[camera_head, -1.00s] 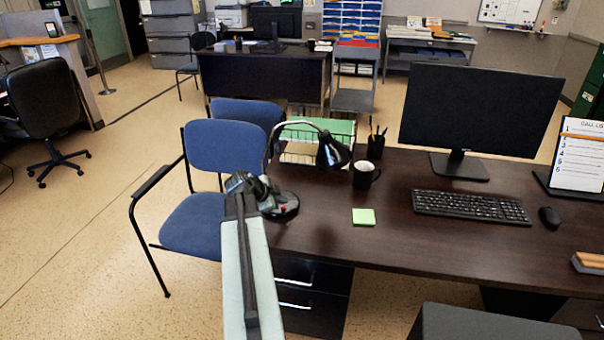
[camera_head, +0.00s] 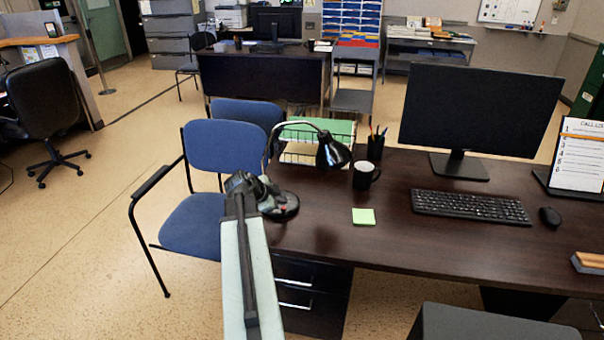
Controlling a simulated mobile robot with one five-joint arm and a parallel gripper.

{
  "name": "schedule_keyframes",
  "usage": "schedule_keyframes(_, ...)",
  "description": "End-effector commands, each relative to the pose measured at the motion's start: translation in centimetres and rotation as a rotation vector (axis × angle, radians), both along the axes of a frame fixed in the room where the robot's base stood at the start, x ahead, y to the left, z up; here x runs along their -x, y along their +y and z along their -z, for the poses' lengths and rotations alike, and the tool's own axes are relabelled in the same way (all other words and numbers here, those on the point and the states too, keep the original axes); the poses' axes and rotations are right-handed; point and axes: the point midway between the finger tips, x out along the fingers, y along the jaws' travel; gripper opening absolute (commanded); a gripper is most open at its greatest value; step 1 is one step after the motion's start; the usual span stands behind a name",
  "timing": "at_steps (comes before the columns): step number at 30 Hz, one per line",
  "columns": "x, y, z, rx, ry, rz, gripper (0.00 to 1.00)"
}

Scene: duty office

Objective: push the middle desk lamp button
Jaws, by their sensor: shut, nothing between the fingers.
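A black desk lamp (camera_head: 333,152) with a curved neck stands at the left end of the dark desk (camera_head: 330,238). Its round base (camera_head: 287,207) is partly hidden behind the end of my arm. Small red detail shows on the base, but I cannot make out separate buttons or which is the middle one. My gripper (camera_head: 268,196) is at the left side of the lamp base, shut and empty. I cannot tell whether its tips touch the base.
A black mug (camera_head: 365,177), a pen cup (camera_head: 375,148) and a wire tray (camera_head: 300,154) stand near the lamp. A sticky-note pad (camera_head: 363,216), keyboard (camera_head: 471,206) and monitor (camera_head: 480,110) are to the right. A blue chair (camera_head: 216,146) stands close on the left.

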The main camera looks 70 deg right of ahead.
Motion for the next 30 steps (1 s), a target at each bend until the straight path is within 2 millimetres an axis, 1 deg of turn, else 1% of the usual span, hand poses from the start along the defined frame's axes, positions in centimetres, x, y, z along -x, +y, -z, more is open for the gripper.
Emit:
schedule_keyframes(7, 0.0, 0.0, 0.1, 0.0, 0.0, 0.0, 0.0)
schedule_keyframes(13, 0.0, 0.0, 1.0, 0.0, 0.0, 0.0, 0.0)
schedule_keyframes(22, 0.0, 0.0, 0.9, 0.0, 0.0, 0.0, 0.0)
schedule_keyframes(30, 0.0, 0.0, 1.2, 0.0, 0.0, 0.0, 0.0)
